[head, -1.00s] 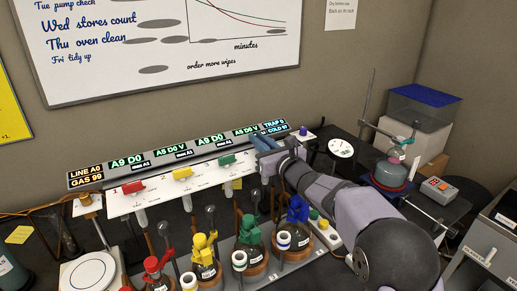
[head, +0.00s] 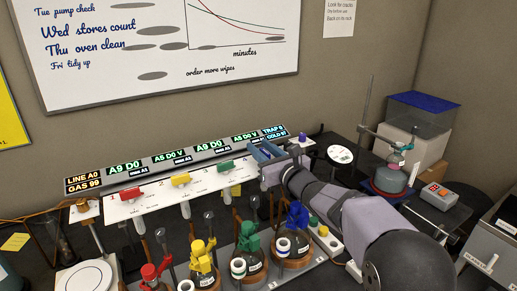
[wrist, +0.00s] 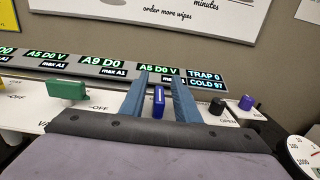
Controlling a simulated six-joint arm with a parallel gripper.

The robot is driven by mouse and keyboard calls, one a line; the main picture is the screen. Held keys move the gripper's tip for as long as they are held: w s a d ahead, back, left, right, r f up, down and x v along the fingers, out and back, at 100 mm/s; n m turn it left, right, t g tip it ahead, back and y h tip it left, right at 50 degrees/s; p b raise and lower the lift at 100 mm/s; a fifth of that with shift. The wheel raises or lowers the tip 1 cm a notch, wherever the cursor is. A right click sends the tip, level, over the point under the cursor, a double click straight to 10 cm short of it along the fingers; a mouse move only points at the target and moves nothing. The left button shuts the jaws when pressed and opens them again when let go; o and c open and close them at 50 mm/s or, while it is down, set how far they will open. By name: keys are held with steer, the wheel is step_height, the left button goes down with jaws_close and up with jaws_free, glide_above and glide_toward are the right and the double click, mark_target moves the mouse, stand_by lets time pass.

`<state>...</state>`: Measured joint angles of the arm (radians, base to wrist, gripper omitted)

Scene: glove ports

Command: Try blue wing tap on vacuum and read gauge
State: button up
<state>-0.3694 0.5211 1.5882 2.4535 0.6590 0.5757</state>
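The blue wing tap (wrist: 158,96) stands upright in the wrist view, edge toward me, at the right part of the white tap panel (head: 150,204). My gripper (head: 264,153) is open, with one blue-grey finger on each side of the tap in the wrist view (wrist: 159,98). Gaps show on both sides; I cannot tell how deep the fingers reach. In the head view my gripper hides the blue tap. The round white gauge (head: 340,155) is right of the panel; the wrist view cuts it off (wrist: 304,152), and its needle is unreadable.
Green (head: 226,165), yellow (head: 181,180) and red (head: 122,193) taps lie leftward on the panel. The display bar (wrist: 102,61) behind reads A5 D0 V above the blue tap. Black (wrist: 217,105) and purple (wrist: 246,102) knobs are close right. Flasks with coloured clips (head: 250,238) stand in front.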

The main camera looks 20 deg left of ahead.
mark_target(269, 154)
steer(key=shift+b+v, duration=1.05)
steer(key=shift+v, duration=1.8)
steer(key=shift+a+r, duration=0.1)
steer(key=shift+s+d+r+n+g+p, duration=0.2)
steer(key=shift+d+n, duration=0.1)
steer(key=shift+n, duration=0.15)
steer(key=shift+s+d+r+n+g+p, duration=0.15)
steer(key=shift+d+n+p, duration=0.1)
steer(key=shift+n, duration=0.2)
steer(key=s+d+f+n+g+h+p, duration=0.45)
steer(key=s+d+n, duration=0.65)
steer(key=d+n, duration=0.4)
steer(key=s+d+f+n+g+h, duration=0.4)
steer(key=s+d+f, duration=0.3)
steer(key=s+f, duration=0.2)
steer(key=s+d+f+n+g+h+p, duration=0.1)
steer(key=s+d+f+n+g+h, duration=0.2)
steer(key=s+d+f+n, duration=0.3)
steer(key=s+d+f+h, duration=0.1)
steer(key=s+f, duration=0.3)
steer(key=s, duration=0.4)
steer(key=shift+g, duration=0.4)
steer(key=shift+w+f, duration=0.1)
